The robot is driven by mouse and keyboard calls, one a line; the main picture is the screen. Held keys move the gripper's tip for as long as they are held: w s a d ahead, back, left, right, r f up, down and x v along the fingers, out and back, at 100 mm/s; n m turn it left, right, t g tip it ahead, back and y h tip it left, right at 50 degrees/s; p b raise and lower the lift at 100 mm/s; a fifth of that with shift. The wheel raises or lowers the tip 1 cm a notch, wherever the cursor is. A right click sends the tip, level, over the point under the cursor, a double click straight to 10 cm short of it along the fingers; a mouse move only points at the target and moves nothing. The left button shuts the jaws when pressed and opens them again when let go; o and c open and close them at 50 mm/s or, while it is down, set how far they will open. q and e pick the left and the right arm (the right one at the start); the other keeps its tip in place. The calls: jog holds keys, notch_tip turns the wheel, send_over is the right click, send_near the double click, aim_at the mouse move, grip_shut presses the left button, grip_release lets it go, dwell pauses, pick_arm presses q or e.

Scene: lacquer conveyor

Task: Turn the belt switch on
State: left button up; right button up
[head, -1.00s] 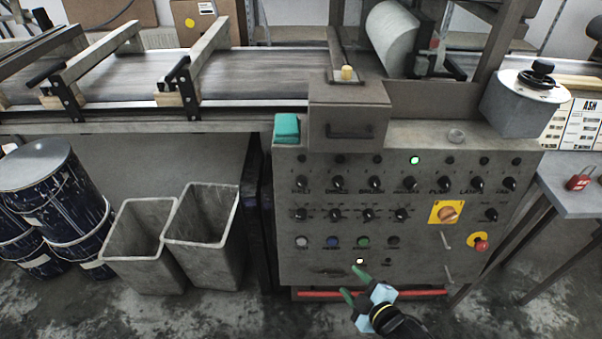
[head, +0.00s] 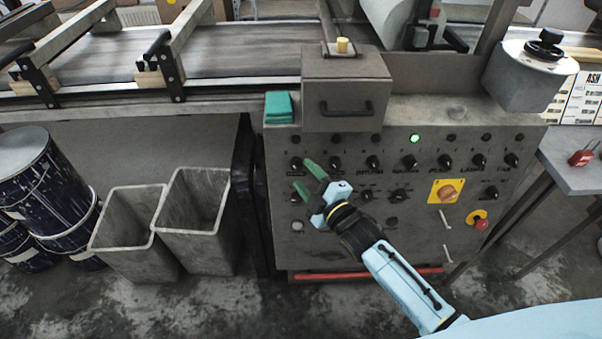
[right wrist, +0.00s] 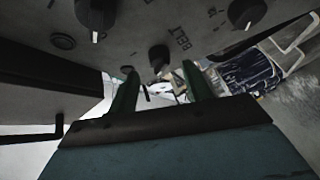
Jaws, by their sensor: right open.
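The belt switch (head: 296,163) is the leftmost black knob of the upper row on the grey control panel (head: 400,225). It shows in the right wrist view (right wrist: 158,57) with the label BELT beside it. Its white mark points the same way as those of the neighbouring knobs. The small lamp (head: 297,139) above it is dark. My right gripper (head: 306,176) is open, its green fingers apart and empty, just in front of the panel and slightly below and right of the knob. In the right wrist view the knob shows beyond and between the fingertips. My left gripper is not in view.
More knobs surround it, including one close by (right wrist: 95,15). One lamp (head: 414,139) glows green. A yellow-plated rotary switch (head: 446,192) and a red button (head: 480,223) sit further right. A box with a handle (head: 346,90) juts out above. Grey bins (head: 195,215) stand at left.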

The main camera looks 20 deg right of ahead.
aim_at(296, 165)
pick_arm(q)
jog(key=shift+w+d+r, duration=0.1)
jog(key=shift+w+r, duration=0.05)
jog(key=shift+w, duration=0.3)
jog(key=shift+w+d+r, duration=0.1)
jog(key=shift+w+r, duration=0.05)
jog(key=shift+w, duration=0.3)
pick_arm(e)
jog(key=shift+x, duration=1.4)
jog(key=c, duration=1)
